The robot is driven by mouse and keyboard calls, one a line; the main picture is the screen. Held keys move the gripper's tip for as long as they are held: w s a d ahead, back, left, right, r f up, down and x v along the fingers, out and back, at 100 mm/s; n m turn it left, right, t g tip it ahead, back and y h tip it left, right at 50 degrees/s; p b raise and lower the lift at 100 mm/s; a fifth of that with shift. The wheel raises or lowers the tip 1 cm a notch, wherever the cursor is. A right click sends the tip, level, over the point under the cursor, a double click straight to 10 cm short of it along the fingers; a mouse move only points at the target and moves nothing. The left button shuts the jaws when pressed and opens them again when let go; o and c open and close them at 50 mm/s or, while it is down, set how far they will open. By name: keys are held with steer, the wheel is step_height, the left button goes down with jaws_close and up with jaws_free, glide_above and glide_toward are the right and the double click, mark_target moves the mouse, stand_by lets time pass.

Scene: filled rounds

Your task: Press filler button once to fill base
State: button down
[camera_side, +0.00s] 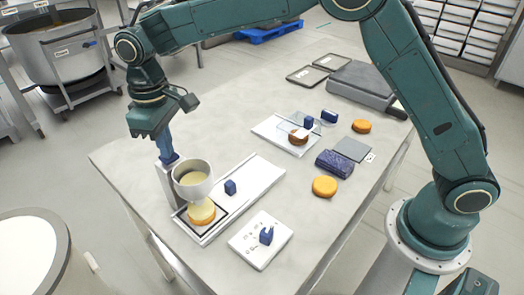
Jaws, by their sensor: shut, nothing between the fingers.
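My gripper (168,152) is shut and empty, pointing down at the top of the filler's post at the table's left. Its fingertips are at a dark blue filler button (171,160) there; I cannot tell whether they press it or sit just above. The filler's round funnel (193,184) holds pale cream filling. Under it, an orange-brown base (203,222) sits on a dark-edged square at the near end of a long white plate (244,187). Pale cream (202,209) shows between the funnel and the base.
A small blue block (230,187) stands on the long plate. A white panel (251,246) with a blue knob (266,235) lies in front. To the right are orange rounds (324,186), a dark blue block (335,163), and a second white station (270,128) with a brown round.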

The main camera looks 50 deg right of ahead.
steer(key=shift+r, duration=1.4)
step_height(320, 180, up, 6)
stand_by(0.8)
steer(key=s+d+r+m+t, duration=0.1)
steer(key=s+d+r+m, duration=0.1)
steer(key=s+d+r, duration=0.35)
steer(key=s+d+r+m+t, duration=0.1)
steer(key=s+d+r+t, duration=0.15)
steer(key=s+d, duration=0.65)
steer(key=s+d+f+m+t, duration=0.1)
steer(key=s+d+f, duration=0.2)
steer(key=s+d, duration=0.2)
steer(key=s+d+f+m+t, duration=0.1)
steer(key=s+d+f+m, duration=0.1)
steer(key=s+d, duration=0.4)
steer(key=s+f, duration=0.1)
steer(key=s, duration=0.4)
steer(key=shift+f, duration=0.2)
